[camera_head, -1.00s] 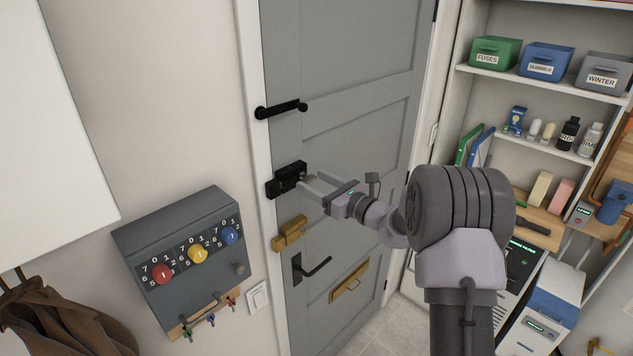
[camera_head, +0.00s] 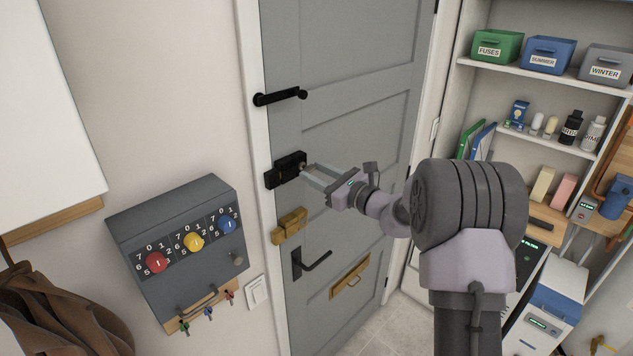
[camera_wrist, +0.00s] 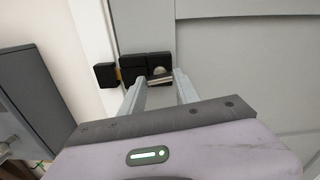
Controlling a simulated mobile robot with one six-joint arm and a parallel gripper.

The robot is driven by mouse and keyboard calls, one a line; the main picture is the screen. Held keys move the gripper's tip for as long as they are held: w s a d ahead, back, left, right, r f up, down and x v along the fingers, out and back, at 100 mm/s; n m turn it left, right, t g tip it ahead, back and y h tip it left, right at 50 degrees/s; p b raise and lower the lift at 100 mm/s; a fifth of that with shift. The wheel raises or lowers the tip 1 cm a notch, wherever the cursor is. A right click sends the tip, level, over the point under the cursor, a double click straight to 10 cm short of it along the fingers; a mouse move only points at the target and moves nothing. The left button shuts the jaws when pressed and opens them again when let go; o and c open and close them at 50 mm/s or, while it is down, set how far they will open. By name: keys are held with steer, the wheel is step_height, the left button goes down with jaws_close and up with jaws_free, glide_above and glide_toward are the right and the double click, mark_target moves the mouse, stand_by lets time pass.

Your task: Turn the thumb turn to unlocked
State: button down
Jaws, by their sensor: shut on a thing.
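The black lock (camera_head: 285,171) is mounted on the grey door near its left edge, between a black lever handle above and a brass lock below. My gripper (camera_head: 310,172) reaches it from the right. In the wrist view the lock case (camera_wrist: 133,66) is ahead, with the thumb turn (camera_wrist: 160,75), a small pale metal piece, on its right part. My gripper (camera_wrist: 160,80) has one finger on each side of the thumb turn and is shut on it. A brass-coloured strip shows between the lock case and the black block at its left. The fingertips partly hide the thumb turn.
A black handle (camera_head: 280,97) is above the lock; a brass lock (camera_head: 290,226), a black lever (camera_head: 312,262) and a brass mail slot (camera_head: 349,281) are below. A grey dial box (camera_head: 180,250) hangs left of the door. Shelves (camera_head: 560,80) stand at the right.

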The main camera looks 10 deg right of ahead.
steer(key=n+b, duration=0.2)
steer(key=b, duration=0.1)
steer(key=f+n+b, duration=0.1)
steer(key=b, duration=0.2)
steer(key=shift+n+b, duration=0.3)
steer(key=shift+n, duration=0.1)
steer(key=n+b, duration=0.5)
steer(key=b, duration=0.5)
steer(key=shift+r, duration=0.1)
steer(key=n+b, duration=0.4)
steer(key=b, duration=0.2)
steer(key=shift+r+n+b, duration=0.1)
steer(key=shift+n+b, duration=0.2)
steer(key=shift+b, duration=0.1)
steer(key=n+b, duration=0.2)
steer(key=b, duration=0.1)
steer(key=shift+r+n, duration=0.2)
steer(key=shift+n, duration=0.2)
steer(key=shift+r+b, duration=0.1)
steer(key=shift+b, duration=0.3)
steer(key=c, duration=0.9)
jaws_free()
